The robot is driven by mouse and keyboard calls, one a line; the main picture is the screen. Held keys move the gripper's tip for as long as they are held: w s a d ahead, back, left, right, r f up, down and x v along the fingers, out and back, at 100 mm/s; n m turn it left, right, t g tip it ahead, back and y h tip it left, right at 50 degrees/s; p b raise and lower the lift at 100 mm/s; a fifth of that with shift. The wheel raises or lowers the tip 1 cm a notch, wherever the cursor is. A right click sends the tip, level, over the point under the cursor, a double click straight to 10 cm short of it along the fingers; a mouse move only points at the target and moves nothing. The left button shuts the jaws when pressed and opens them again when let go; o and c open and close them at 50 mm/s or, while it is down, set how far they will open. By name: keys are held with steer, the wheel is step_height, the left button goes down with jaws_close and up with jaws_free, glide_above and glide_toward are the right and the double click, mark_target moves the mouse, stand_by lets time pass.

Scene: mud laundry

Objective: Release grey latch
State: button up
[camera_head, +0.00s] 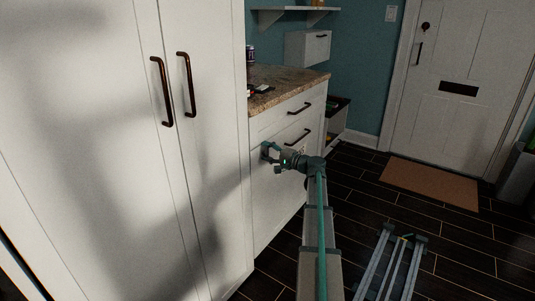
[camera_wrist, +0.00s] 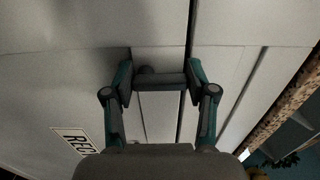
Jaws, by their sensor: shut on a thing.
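The grey latch (camera_wrist: 158,80) is a short dark grey bar with a round knob at one end. In the head view my gripper (camera_head: 268,152) is against the front of the white lower cabinet (camera_head: 277,187), below the drawers. The latch cannot be made out there, as the gripper covers it.
The speckled countertop (camera_head: 285,78) is above the drawers. Tall white cupboard doors (camera_head: 200,160) stand close at left. The dark floor is open at right, with a brown doormat (camera_head: 430,184) before a white door (camera_head: 460,110).

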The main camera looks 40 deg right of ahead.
steer(key=o, duration=1.2)
steer(key=shift+c, duration=0.2)
steer(key=v, duration=1.2)
